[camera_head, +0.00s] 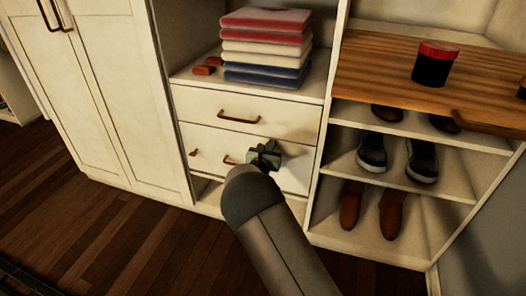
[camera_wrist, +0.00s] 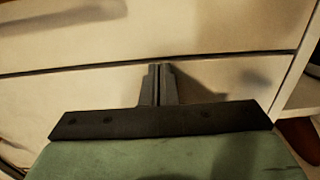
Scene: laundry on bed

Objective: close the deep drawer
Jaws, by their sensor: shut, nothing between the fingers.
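The lower, deeper drawer (camera_head: 213,143) is a cream front with a bronze handle (camera_head: 229,160), in the middle cabinet below a shallower drawer (camera_head: 282,117). Its front looks flush or nearly flush with the cabinet; a small gap cannot be ruled out. My gripper (camera_head: 265,150) is at the right half of this front, right of the handle. In the wrist view my gripper's fingers (camera_wrist: 158,68) are shut together and empty, pointing at the deep drawer's front (camera_wrist: 225,85), just below the dark seam. Contact cannot be told. My arm hides the front's lower part.
Folded towels (camera_head: 265,47) are stacked on the shelf above the drawers. A tall white cupboard (camera_head: 95,100) stands left. A shoe rack (camera_head: 400,178) with a wooden top (camera_head: 390,70) stands right, bearing a dark jar with a red lid (camera_head: 435,64). The wooden floor (camera_head: 100,235) in front is clear.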

